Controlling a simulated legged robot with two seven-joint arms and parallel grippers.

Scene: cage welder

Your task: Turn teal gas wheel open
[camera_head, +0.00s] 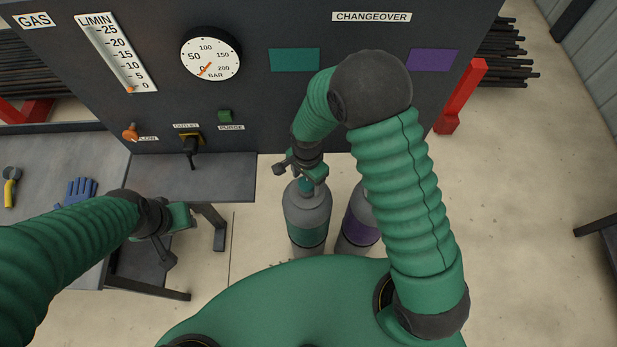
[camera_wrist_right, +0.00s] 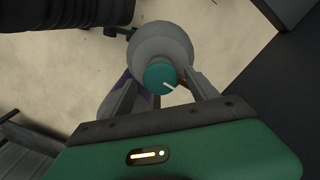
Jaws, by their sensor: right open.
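The teal gas wheel (camera_wrist_right: 160,79) sits on top of a grey cylinder with a teal band (camera_head: 307,236). A white mark shows on the wheel's face in the right wrist view. My right gripper (camera_wrist_right: 160,92) is open, with one finger on either side of the wheel; I cannot tell whether they touch it. In the head view my right gripper (camera_head: 301,172) is over the cylinder's top and hides part of the wheel. My left gripper (camera_head: 172,238) is at the left, over the bench area, away from the cylinders; its jaw opening is unclear.
A second cylinder with a purple band (camera_head: 358,230) stands just right of the teal one, partly behind my arm. The gas panel (camera_head: 270,110) rises behind, with a pressure gauge (camera_head: 211,59) and a flow tube (camera_head: 117,52). A grey shelf (camera_head: 225,178) juts out at left.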

